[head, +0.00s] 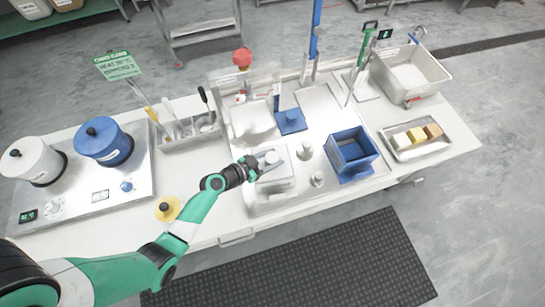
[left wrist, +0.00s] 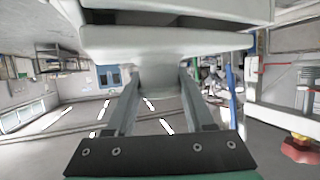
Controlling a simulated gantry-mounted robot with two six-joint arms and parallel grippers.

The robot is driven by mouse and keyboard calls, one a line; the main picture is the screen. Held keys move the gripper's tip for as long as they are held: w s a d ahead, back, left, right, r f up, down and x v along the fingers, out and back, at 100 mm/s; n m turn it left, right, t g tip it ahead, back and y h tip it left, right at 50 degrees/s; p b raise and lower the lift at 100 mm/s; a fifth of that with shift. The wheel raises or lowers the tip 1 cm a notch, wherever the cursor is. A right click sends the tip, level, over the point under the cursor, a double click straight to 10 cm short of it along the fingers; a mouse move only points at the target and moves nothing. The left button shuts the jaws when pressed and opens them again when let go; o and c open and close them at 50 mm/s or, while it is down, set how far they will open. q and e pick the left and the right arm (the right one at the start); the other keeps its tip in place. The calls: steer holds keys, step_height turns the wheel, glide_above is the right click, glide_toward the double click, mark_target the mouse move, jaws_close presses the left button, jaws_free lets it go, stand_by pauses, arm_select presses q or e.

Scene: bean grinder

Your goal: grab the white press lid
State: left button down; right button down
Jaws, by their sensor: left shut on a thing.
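The white press lid (head: 283,172) is at the front of the steel plate, over a white press box (head: 278,187). My left gripper (head: 264,162) is shut on the lid's knob (head: 272,157). In the left wrist view, the two fingers (left wrist: 160,95) stand on either side of the pale knob (left wrist: 160,76), under the wide white lid (left wrist: 160,45). I cannot tell whether the lid rests on the box or is slightly raised. My right gripper is not in view.
A blue open box (head: 352,152) stands right of the press, with small metal knobs (head: 305,150) between. A blue press part (head: 290,120) is behind. White (head: 30,160) and blue (head: 103,142) pots stand left. A tray (head: 415,140) with blocks is at right.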

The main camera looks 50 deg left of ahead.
arm_select(q)
steer(key=s+d+r+p, duration=0.9)
steer(key=s+p, duration=0.1)
steer(key=shift+d+p, duration=0.15)
steer(key=shift+p, duration=0.2)
